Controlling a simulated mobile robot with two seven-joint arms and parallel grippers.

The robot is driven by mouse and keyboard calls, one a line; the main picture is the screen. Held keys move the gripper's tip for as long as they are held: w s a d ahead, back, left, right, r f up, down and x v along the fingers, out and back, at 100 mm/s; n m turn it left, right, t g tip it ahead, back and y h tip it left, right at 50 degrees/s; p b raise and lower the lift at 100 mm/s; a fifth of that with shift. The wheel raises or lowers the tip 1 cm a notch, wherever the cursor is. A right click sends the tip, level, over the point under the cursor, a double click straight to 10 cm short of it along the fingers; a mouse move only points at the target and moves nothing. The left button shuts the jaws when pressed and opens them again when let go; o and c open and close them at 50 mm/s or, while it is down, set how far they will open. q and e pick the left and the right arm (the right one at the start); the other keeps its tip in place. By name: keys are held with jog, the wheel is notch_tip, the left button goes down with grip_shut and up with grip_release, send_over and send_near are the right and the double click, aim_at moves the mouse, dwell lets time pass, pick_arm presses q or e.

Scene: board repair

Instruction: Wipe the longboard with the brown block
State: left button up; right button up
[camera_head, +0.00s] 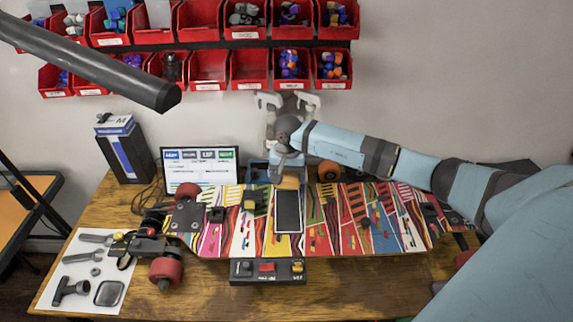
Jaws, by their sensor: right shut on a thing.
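The longboard (340,235) lies upside down across the wooden table, its colourful striped underside facing up and its wheels showing at the left. My right gripper (287,171) is over the board's far edge, near its middle, with its jaws pointing down. It is shut on the brown block (289,183), which is at the board's surface near the top of a dark rectangle. I cannot tell whether the block touches the board. My left gripper is not in view.
A laptop-like screen (201,168) and a dark box (126,150) stand behind the board. Tools lie on a white sheet (72,295) at left. Red bins (208,70) hang on the wall. A dark tube (95,65) crosses the upper left.

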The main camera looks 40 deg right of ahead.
jog(key=shift+w+d+r+p, duration=0.15)
jog(key=shift+r+p, duration=0.15)
jog(key=shift+r, duration=1.25)
